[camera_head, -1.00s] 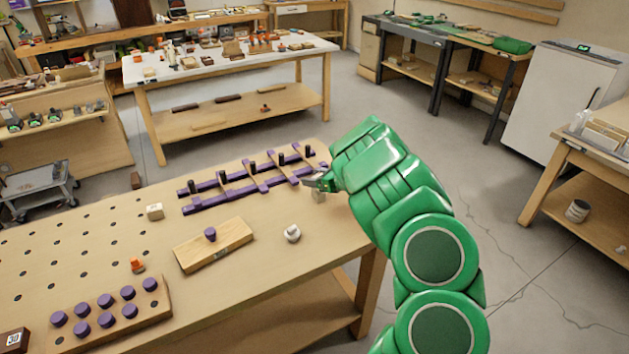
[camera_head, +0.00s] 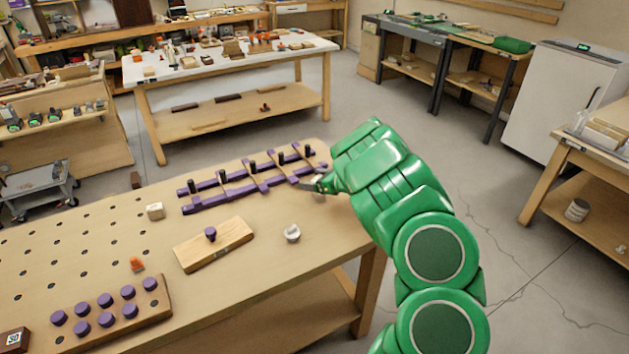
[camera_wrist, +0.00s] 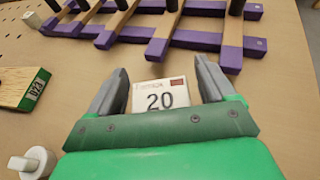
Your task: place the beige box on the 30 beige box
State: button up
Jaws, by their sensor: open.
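My gripper (camera_head: 312,187) is low over the right end of the bench, beside the purple rack. In the wrist view its two fingers (camera_wrist: 161,66) are apart. A pale box labelled 20 (camera_wrist: 160,97) sits between them, with a small red mark at its top right corner; its near part is hidden by the gripper body. In the head view my gripper mostly hides this box. A small beige box (camera_head: 155,211) stands left of the rack and shows at the wrist view's top left (camera_wrist: 32,19). A dark brown box (camera_head: 14,341) with a small number label, apparently 30, is cut off at bottom left.
The purple rack (camera_head: 230,194) with dark pegs lies close beyond my gripper. A wooden block with a purple knob (camera_head: 213,247), a white knob (camera_head: 292,233), an orange piece (camera_head: 137,264) and a board of purple pegs (camera_head: 110,315) stand on the bench (camera_head: 90,235).

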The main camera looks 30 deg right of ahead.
jog(key=v, duration=1.2)
